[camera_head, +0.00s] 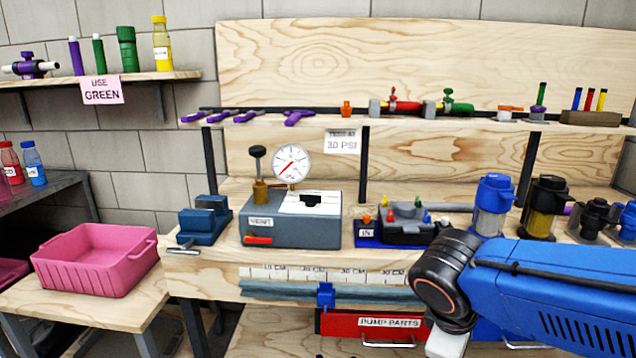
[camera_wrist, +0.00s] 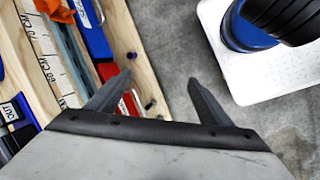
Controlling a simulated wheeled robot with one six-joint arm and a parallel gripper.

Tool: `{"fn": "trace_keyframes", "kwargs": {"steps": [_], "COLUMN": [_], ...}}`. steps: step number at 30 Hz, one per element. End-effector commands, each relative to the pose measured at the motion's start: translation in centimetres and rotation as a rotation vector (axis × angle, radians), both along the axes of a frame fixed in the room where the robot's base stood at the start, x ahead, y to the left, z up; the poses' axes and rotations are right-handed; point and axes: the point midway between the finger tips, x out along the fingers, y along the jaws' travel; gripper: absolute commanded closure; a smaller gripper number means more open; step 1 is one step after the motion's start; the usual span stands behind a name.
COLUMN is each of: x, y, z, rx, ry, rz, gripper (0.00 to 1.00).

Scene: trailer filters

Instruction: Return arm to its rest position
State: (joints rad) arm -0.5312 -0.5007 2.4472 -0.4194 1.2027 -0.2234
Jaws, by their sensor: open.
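My blue arm (camera_head: 560,292) reaches in from the right edge in the head view, in front of the workbench, with its dark joint (camera_head: 445,275) near the bench's front edge. A white part of my arm hangs below that joint at the bottom edge. The gripper itself is out of the head view. In the wrist view my gripper (camera_wrist: 158,77) has its two dark fingers spread apart.
A pink bin (camera_head: 96,262) stands at left.

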Motion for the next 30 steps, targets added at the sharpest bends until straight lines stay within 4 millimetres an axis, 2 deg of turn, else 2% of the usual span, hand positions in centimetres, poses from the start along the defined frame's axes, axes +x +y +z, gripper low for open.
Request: {"fn": "trace_keyframes", "kwargs": {"steps": [6, 18, 24, 30], "x": [-1.5, -3.2, -3.5, -3.5], "y": [-1.8, -3.5, -3.9, -3.9], "z": [-0.2, 0.3, 0.6, 0.8], "rx": [0.172, 0.462, 0.552, 0.58], "ry": [-0.07, -0.241, -0.306, -0.327], "rz": [-0.233, -0.638, -0.763, -0.799], "gripper": [0.27, 0.27, 0.27, 0.27]}}
